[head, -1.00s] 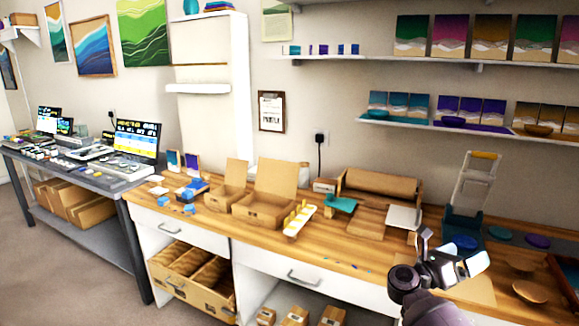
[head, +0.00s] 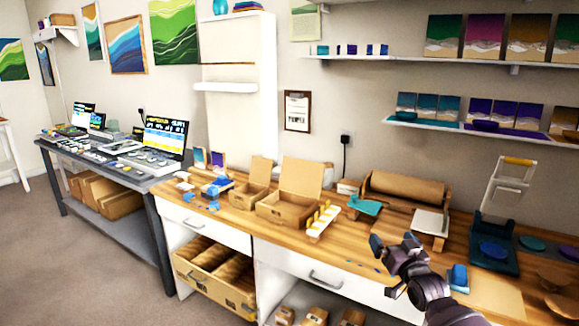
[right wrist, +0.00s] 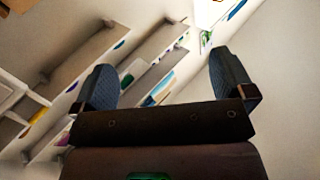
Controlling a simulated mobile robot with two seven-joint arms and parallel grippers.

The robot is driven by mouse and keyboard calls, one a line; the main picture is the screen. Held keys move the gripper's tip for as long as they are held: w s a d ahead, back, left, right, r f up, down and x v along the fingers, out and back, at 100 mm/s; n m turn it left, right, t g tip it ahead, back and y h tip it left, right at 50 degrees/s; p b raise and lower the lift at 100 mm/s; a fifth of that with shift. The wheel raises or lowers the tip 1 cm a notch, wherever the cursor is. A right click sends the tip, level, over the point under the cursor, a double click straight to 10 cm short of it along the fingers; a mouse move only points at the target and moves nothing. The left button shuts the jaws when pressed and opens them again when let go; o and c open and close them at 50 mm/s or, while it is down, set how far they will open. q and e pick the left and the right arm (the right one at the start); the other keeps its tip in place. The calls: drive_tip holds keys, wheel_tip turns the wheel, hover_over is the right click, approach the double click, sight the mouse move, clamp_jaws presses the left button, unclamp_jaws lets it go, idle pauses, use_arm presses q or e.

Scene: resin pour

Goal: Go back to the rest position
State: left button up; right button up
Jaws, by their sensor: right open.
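My right gripper (head: 394,244) is in the lower right of the head view, in front of and over the wooden workbench (head: 350,262). Its two dark fingers stand apart with nothing between them. In the right wrist view the gripper (right wrist: 163,85) also shows wide open and empty, with the wall and shelves beyond it. My left gripper is not in view.
The workbench holds open cardboard boxes (head: 287,207), a brown paper roll (head: 420,190) and a dark press-like stand (head: 495,245). A grey table (head: 105,165) with screens stands at the left. Shelves (head: 470,130) hang above. Floor (head: 80,270) is clear at lower left.

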wheel_tip(320, 180, down, 6)
drive_tip(key=d+n+g+h, duration=0.2)
drive_tip(key=n+g+h, duration=0.1)
drive_tip(key=n+g, duration=0.1)
drive_tip(key=s+f+g, duration=0.1)
drive_tip(key=s+f, duration=1)
drive_tip(key=s, duration=0.3)
drive_tip(key=s+f+m+g, duration=0.1)
drive_tip(key=s+f, duration=0.1)
drive_tip(key=s, duration=0.8)
drive_tip(key=s+a+f+m+g, duration=0.1)
drive_tip(key=s+f, duration=0.1)
drive_tip(key=s, duration=0.9)
drive_tip(key=s+f+m+g, duration=0.1)
drive_tip(key=s+f, duration=0.1)
drive_tip(key=s, duration=0.9)
drive_tip(key=shift+a+f+m, duration=0.3)
drive_tip(key=shift+a, duration=0.1)
